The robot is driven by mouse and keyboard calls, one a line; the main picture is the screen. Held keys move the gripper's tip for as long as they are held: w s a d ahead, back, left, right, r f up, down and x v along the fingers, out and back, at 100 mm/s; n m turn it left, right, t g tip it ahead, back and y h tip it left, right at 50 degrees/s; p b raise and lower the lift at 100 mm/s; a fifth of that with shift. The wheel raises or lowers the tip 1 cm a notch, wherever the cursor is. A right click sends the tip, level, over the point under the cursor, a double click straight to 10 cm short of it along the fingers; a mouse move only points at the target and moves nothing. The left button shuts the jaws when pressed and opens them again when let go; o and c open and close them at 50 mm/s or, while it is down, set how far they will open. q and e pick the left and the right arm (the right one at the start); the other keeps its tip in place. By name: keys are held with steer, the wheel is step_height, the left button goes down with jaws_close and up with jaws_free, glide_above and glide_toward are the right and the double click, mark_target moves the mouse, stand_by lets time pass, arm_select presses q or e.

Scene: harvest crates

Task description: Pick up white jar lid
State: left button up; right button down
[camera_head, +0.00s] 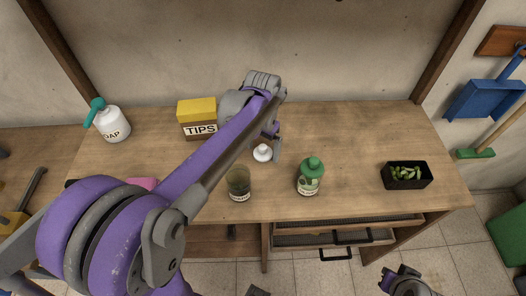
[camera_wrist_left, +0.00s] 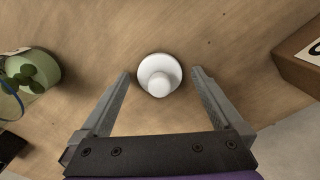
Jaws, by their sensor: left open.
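The white jar lid (camera_head: 262,153) lies on the wooden workbench, a round disc with a knob on top. In the left wrist view the lid (camera_wrist_left: 160,62) is seen from above, knob facing the camera. My left gripper (camera_head: 274,146) is right beside it in the head view, its fingers partly hidden by my arm. In the left wrist view the gripper (camera_wrist_left: 161,74) is open and empty, one finger on each side of the lid with gaps. I cannot tell how high the fingers are. Part of my right arm's end (camera_head: 403,283) shows at the lower right.
A dark glass jar (camera_head: 239,183) and a green-lidded jar (camera_head: 309,179) stand in front of the lid. A yellow-topped TIPS box (camera_head: 198,118) and a soap bottle (camera_head: 113,125) are left. A black tray of green pods (camera_head: 407,175) is right. The bench's back right is clear.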

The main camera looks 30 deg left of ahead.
arm_select(q)
steer(key=c, duration=1.3)
